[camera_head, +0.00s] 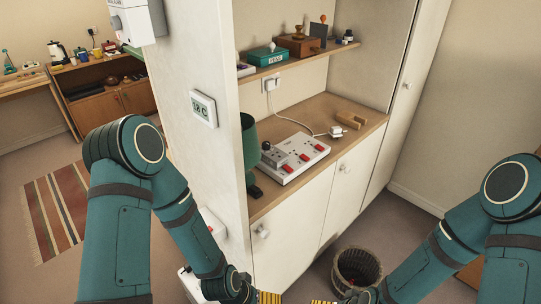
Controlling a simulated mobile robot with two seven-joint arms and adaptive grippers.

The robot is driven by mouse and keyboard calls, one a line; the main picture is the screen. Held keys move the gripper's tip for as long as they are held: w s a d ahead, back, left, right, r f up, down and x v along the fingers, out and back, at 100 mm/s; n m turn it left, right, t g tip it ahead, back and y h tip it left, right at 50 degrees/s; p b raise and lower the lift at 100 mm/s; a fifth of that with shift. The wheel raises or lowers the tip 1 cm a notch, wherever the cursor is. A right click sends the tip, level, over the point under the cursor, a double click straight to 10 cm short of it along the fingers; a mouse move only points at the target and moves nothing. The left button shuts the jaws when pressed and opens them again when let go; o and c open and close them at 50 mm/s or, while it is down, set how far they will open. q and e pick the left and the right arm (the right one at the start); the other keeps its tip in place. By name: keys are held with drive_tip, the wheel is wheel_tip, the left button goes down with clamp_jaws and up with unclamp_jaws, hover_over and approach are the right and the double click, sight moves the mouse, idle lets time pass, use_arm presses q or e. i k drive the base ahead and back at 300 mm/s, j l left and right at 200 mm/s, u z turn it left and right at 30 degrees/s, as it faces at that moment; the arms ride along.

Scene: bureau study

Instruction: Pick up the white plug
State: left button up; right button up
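Another white plug or adapter (271,84) sits at the wall socket, where the cable runs up. A white power strip (309,160) with red switches lies at the counter's front left, with a grey adapter (275,154) on it. My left gripper (268,297) and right gripper (325,301) are low at the bottom edge, below and in front of the counter, apart from the plug. Their fingers are mostly cut off by the frame.
A wooden block (350,120) lies right of the plug. A green lamp (249,148) stands at the counter's left behind the wall edge. A shelf (316,52) with boxes hangs above. A wicker basket (358,267) stands on the floor between my arms.

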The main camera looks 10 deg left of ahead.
sight(336, 131)
drive_tip(key=u, duration=0.7)
drive_tip(key=l+u, duration=0.9)
drive_tip(key=k+l+u, duration=0.2)
drive_tip(key=l, duration=0.25)
drive_tip(key=l+u, duration=0.15)
drive_tip(key=l, duration=0.3)
